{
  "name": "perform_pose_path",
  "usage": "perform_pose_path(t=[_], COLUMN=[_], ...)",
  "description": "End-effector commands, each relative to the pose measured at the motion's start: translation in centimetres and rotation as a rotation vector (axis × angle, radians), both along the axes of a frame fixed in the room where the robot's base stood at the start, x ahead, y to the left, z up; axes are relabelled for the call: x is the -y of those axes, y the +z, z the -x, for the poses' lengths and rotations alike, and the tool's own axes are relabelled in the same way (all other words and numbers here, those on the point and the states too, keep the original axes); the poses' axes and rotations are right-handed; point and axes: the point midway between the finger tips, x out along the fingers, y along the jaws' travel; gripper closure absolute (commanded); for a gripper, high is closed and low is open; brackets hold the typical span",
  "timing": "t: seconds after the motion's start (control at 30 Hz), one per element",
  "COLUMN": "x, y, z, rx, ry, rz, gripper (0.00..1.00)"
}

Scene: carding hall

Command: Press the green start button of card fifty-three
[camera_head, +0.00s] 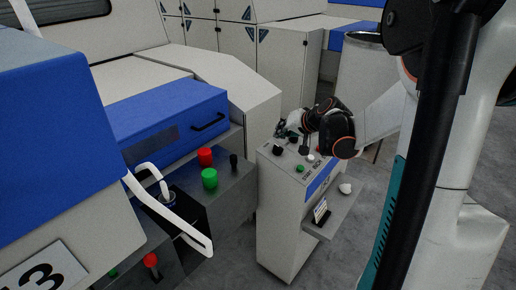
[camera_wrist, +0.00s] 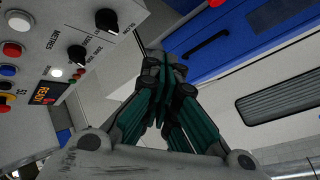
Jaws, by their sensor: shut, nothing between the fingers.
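A grey box on the left machine carries a large green button (camera_head: 209,178) with a red button (camera_head: 205,156) behind it. A smaller green button (camera_head: 300,168) sits on the sloped top of a control pedestal (camera_head: 285,215). The number plate (camera_head: 42,273) at bottom left is cut off; only its final 3 reads clearly. My gripper (camera_head: 281,130) is over the far edge of the pedestal's top, apart from these green buttons. In the wrist view its teal fingers (camera_wrist: 160,60) are shut and empty, beside a panel (camera_wrist: 112,12) with black knobs.
A bent white handle (camera_head: 187,222) sticks out in front of the left box. A red knob (camera_head: 151,260) and a small green button (camera_head: 112,272) are lower left. A shelf (camera_head: 338,212) juts from the pedestal. A pale drum (camera_head: 362,75) stands behind my arm.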

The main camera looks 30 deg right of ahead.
Motion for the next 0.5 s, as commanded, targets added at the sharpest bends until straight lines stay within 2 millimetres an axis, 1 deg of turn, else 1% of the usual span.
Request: perform_pose_path(t=[0.03,0.1,0.2,0.3,0.33,0.4,0.5], x=[3.3,6.6,10.2,12.5,13.0,13.7,14.0], y=[-1.6,-3.2,-4.9,-6.1,-6.3,-6.6,-6.8], z=[0.7,1.8,3.3,4.4,4.7,5.1,5.3], rx=[0.012,0.033,0.059,0.080,0.085,0.093,0.098], ry=[-0.039,-0.077,-0.121,-0.145,-0.152,-0.160,-0.164], rz=[-0.025,-0.056,-0.092,-0.113,-0.118,-0.124,-0.128], gripper=[1.00,1.00,1.00,1.00,1.00,1.00,1.00])
